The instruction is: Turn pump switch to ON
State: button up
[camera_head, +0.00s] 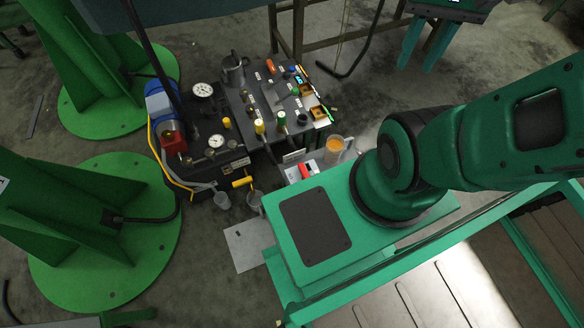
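A dark bench unit (235,101) stands at upper centre. Its right part carries several coloured knobs and labels, including a yellow knob (259,127), a green knob (281,118) and an orange-red part (270,65). A blue cylinder (158,104) and a red block (172,138) stand at its left end. A pale box with a red part (305,171) sits in front of it. I cannot tell which part is the pump switch or how it is set; the labels are too small to read. My green arm runs out of the picture at the right, and my gripper is not in view.
Round gauges (203,90) and a metal jug (233,70) stand on the unit. A clear beaker with orange contents (335,147) stands close to my arm. Green pedestals (105,230) fill the left. A pale plate (247,246) lies at lower centre. Grey floor shows around the unit.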

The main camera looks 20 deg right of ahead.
aim_at(304, 172)
jog(key=z, duration=0.05)
jog(key=k, duration=1.65)
jog(key=z, duration=0.7)
jog(key=i, duration=1.65)
jog(key=u, duration=0.8)
